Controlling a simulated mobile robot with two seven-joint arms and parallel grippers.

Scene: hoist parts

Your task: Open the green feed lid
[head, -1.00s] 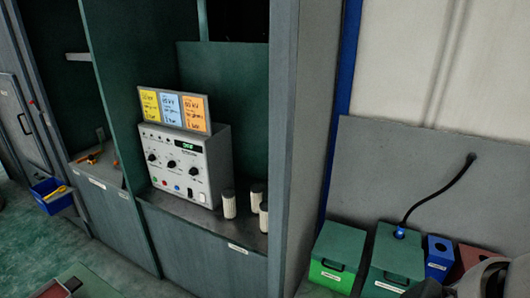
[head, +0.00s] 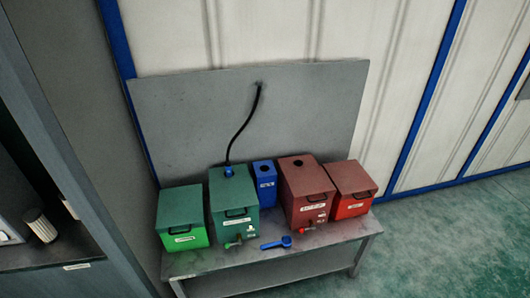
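A bright green box (head: 187,239) with a dark green lid (head: 180,205) stands at the left end of a metal table. The lid is closed and has a dark handle at its front. Next to it stands a taller dark green box (head: 222,222), also closed, with a blue fitting and a black hose on top and a small tap low at its front. The labels are too small to read, so I cannot tell which box is called the feed. Neither of my grippers is in view.
The table (head: 348,232) also holds a blue box (head: 265,184), a dark red box (head: 304,185) with a hole on top, a red box (head: 350,190) and a blue scoop (head: 276,243). A grey cabinet wall (head: 75,150) stands at the left. Green floor (head: 450,240) is clear at the right.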

